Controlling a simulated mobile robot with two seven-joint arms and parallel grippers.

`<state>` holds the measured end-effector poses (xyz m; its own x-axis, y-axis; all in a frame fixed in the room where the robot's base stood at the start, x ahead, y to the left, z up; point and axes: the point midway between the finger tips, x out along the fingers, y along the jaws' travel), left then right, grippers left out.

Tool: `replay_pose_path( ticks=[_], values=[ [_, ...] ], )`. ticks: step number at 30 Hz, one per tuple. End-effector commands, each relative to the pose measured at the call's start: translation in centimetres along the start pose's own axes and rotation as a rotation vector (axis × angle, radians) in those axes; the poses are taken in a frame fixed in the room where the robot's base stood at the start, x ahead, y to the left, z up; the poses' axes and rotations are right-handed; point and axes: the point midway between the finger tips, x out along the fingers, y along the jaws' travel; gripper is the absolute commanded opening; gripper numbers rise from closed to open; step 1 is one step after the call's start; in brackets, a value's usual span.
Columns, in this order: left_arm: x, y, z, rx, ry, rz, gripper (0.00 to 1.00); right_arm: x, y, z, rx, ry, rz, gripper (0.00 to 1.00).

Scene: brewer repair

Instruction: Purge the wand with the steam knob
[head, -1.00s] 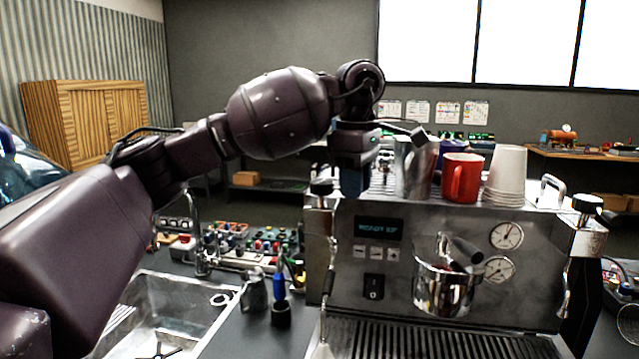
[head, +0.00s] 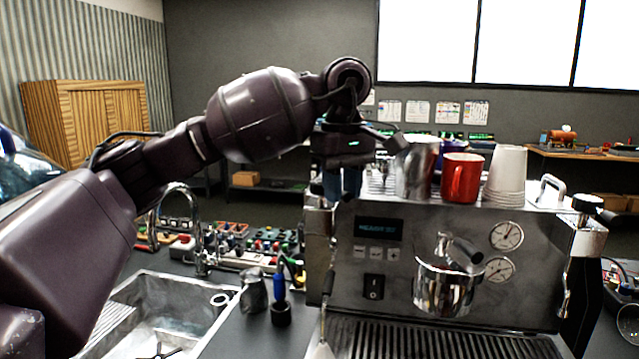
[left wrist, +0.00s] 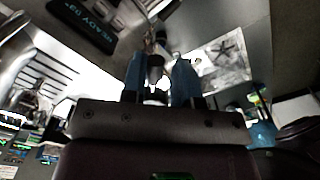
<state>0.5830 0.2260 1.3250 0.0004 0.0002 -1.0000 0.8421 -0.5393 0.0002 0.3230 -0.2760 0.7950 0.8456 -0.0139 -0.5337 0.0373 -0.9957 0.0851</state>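The espresso machine (head: 430,240) stands on the counter with a lit display. Its steam wand (head: 325,318) hangs down at the left front. My left gripper (head: 343,184) points down at the machine's top left corner, by the steam knob, which it mostly hides in the head view. In the left wrist view the two blue fingers (left wrist: 161,82) stand apart. A dark knob-like part (left wrist: 155,62) shows between them; I cannot tell whether they touch it. My right gripper is not in view.
A steel pitcher (head: 414,168), a red mug (head: 461,178) and stacked white cups (head: 506,176) stand on top of the machine, close right of my left gripper. A sink (head: 165,308) and a small grey pitcher (head: 253,291) are at lower left.

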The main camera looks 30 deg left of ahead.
Motion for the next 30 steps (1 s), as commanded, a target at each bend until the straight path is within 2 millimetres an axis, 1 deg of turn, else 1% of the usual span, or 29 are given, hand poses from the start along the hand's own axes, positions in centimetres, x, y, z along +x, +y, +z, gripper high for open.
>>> replay_pose_path(
  ticks=[10, 30],
  values=[
    [0.0, -1.3, -0.1, 0.192, -0.001, -0.001, 0.28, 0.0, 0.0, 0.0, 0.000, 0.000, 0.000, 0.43],
    [0.0, -3.3, -0.8, 0.510, -0.001, -0.001, 0.28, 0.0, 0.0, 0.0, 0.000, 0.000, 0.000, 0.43]
  ],
)
